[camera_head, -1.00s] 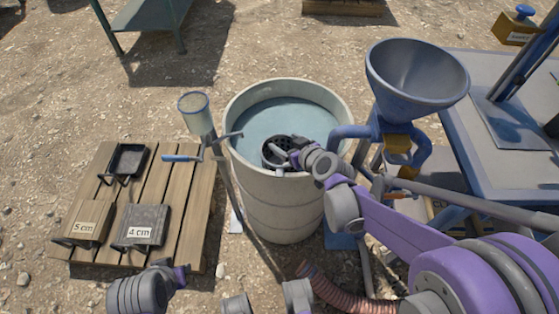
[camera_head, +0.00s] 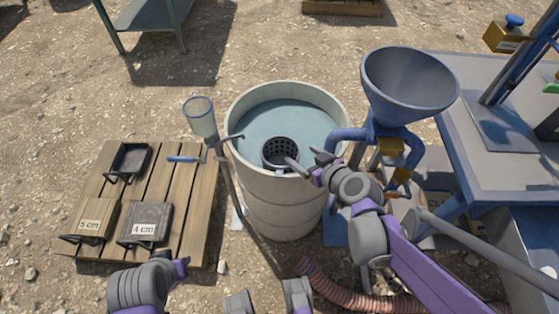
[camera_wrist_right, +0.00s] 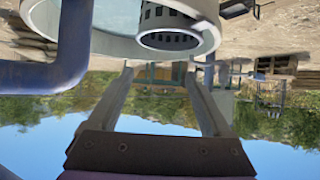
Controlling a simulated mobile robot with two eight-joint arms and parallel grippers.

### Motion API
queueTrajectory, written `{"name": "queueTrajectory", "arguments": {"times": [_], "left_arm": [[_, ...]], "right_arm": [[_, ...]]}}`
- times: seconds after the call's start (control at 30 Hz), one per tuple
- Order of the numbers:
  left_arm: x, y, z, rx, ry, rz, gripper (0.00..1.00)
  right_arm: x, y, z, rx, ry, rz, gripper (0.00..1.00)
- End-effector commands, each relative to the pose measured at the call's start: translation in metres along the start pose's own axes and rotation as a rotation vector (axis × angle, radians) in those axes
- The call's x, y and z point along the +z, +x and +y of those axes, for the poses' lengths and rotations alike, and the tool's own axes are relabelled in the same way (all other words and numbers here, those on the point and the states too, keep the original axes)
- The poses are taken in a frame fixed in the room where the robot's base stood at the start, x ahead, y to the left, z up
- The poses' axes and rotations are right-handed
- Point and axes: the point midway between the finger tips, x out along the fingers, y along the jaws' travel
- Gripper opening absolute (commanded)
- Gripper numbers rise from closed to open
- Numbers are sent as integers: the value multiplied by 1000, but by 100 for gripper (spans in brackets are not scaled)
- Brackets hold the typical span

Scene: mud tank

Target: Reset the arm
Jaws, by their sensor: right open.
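My right arm reaches in from the right. Its gripper (camera_head: 313,164) is beside the front right rim of the tank (camera_head: 285,200), just right of a dark perforated basket (camera_head: 281,151). In the right wrist view the two fingers (camera_wrist_right: 160,95) are spread apart with nothing held between them. The basket (camera_wrist_right: 170,30) shows beyond the fingertips in that view, which appears upside down. My left arm shows at the lower left, with the purple left gripper part (camera_head: 182,268) at its end; whether its jaws are open is unclear.
A blue table (camera_head: 500,165) is farther right. A pallet (camera_head: 180,205) with boxes marked 5 cm (camera_head: 88,222) and 4 cm (camera_head: 145,225) lies left. A clear cup (camera_head: 200,115) stands left of the tank.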

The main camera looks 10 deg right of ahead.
Motion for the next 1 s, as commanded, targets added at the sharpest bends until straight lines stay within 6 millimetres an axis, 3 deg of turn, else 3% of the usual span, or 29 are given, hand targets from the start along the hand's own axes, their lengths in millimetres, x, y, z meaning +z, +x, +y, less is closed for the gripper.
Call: {"name": "queueTrajectory", "arguments": {"times": [0.37, 0.47, 0.57, 0.7, 1.0], "left_arm": [[0, 0, 0, 0, 0, 0, 27], [0, 0, 0, 0, 0, 0, 27], [0, 0, 0, 0, 0, 0, 27], [0, 0, 0, 0, 0, 0, 27], [0, 0, 0, 0, 0, 0, 27]], "right_arm": [[1, 0, -1, -2, 0, -3, 83], [6, -6, -11, -18, 10, -39, 83], [21, -22, -31, -45, 39, -134, 83], [57, -57, -56, -38, 96, -328, 83], [118, -130, -57, 161, 193, -613, 83]]}}
